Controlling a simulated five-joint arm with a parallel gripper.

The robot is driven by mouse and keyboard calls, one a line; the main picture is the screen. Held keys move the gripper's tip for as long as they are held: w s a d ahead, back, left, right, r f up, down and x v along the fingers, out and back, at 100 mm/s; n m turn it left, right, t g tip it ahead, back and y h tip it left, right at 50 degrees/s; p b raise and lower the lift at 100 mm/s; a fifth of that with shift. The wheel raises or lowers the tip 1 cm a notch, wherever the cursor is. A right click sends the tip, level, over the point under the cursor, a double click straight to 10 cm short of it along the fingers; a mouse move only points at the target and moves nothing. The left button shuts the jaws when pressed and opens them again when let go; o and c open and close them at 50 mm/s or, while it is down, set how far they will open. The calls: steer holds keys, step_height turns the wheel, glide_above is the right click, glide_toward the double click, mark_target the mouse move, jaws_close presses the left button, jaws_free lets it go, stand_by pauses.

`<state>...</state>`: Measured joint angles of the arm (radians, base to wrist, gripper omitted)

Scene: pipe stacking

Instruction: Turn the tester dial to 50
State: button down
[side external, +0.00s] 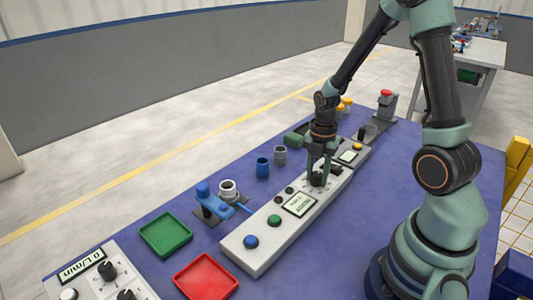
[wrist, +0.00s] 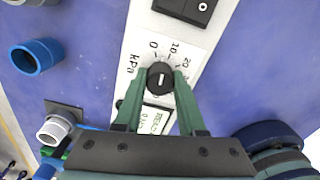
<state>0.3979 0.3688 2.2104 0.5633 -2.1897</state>
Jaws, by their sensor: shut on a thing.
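The tester dial (wrist: 160,78) is a round black knob with a white pointer line, set in a white panel (side external: 250,257). The scale by it is marked kPa, with 0, 10 and 20 readable; other numbers are hidden or too small. My gripper (wrist: 160,84) points down, with its green fingers on either side of the dial, shut on it.
A black switch (wrist: 186,10) lies beyond the dial. Green (side external: 251,241) and blue (side external: 274,221) buttons are at the panel's near end. A green tray (side external: 166,235), a red tray (side external: 206,278), a blue pipe (side external: 262,167) and a grey pipe (side external: 280,155) stand nearby.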

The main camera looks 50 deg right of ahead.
steer(key=m, duration=0.5)
steer(key=shift+m, duration=0.4)
steer(key=m, duration=1.3)
steer(key=shift+m, duration=0.3)
steer(key=m, duration=1.2)
steer(key=shift+m, duration=2.1)
